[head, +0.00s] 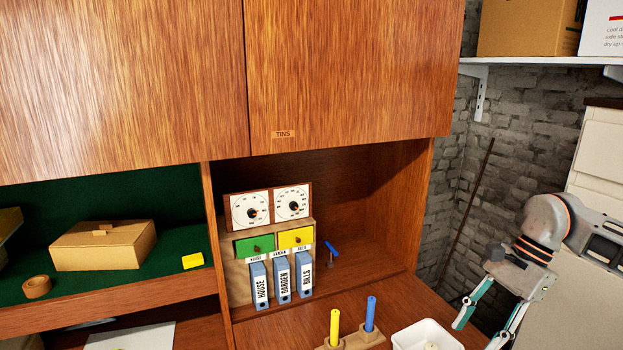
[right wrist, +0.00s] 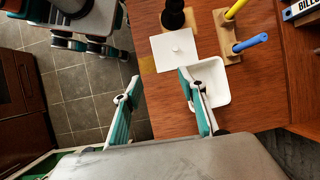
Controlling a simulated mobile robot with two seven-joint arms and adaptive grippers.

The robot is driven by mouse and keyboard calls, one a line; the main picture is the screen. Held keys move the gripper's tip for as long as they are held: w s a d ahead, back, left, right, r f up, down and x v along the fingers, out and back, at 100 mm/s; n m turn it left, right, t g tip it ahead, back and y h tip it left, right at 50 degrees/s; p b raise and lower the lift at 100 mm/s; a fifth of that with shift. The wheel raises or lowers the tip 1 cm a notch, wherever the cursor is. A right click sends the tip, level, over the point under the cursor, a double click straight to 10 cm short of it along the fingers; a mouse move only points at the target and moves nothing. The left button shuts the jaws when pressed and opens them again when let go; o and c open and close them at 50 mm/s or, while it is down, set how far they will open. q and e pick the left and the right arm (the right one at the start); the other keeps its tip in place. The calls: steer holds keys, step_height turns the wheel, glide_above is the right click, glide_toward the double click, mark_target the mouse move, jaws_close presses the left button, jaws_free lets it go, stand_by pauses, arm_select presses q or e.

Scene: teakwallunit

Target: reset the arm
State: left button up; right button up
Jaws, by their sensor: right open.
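My right arm comes in from the right in the head view. Its gripper (head: 480,329) hangs at the lower right with its two teal fingers spread apart. In the right wrist view the gripper (right wrist: 159,77) is open, with nothing between the fingers. The right finger overlaps the edge of a white tray (right wrist: 221,91) in that view; I cannot tell whether they touch. The tray also shows at the bottom of the head view (head: 407,342). My left gripper is not clearly seen.
A wooden stand with a yellow peg (head: 334,326) and a blue peg (head: 370,314) is beside the tray. A white square plate (right wrist: 174,50) lies near the desk edge. Blue binders (head: 282,277) stand under two dials. Upper cabinet doors (head: 350,70) overhang the desk. A grey brick wall (head: 520,120) is behind.

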steer(key=a+m+t+y, duration=0.1)
steer(key=a+y, duration=0.6)
steer(key=a, duration=1.5)
steer(key=a+r+m+t+y, duration=0.75)
steer(key=r+m+t, duration=0.25)
steer(key=m, duration=0.3)
steer(key=w+d+f+m+t+h, duration=0.1)
steer(key=w+d+m+t+h, duration=0.3)
steer(key=d+m+t+h, duration=0.8)
steer(key=s+d+f+m+g+h, duration=0.1)
steer(key=d+f+m+g+h, duration=0.3)
steer(key=d+f+m+h, duration=0.8)
steer(key=s+d+f+m+g, duration=0.3)
steer(key=s+f+m+g, duration=0.1)
steer(key=s+f, duration=0.25)
steer(key=s+d+f+m+g, duration=0.3)
steer(key=s+d+f+m, duration=0.15)
steer(key=s, duration=0.35)
steer(key=s+d+f+m+g, duration=0.2)
steer(key=s+f+m+g, duration=0.3)
steer(key=s, duration=0.3)
steer(key=w+a+f+m+t+y, duration=0.2)
steer(key=a+f+t+y, duration=0.3)
steer(key=a+f, duration=0.8)
steer(key=a+y+p, duration=0.1)
steer(key=a+y, duration=0.1)
steer(key=a, duration=0.1)
steer(key=shift+f+m, duration=0.25)
steer(key=shift+m, duration=0.1)
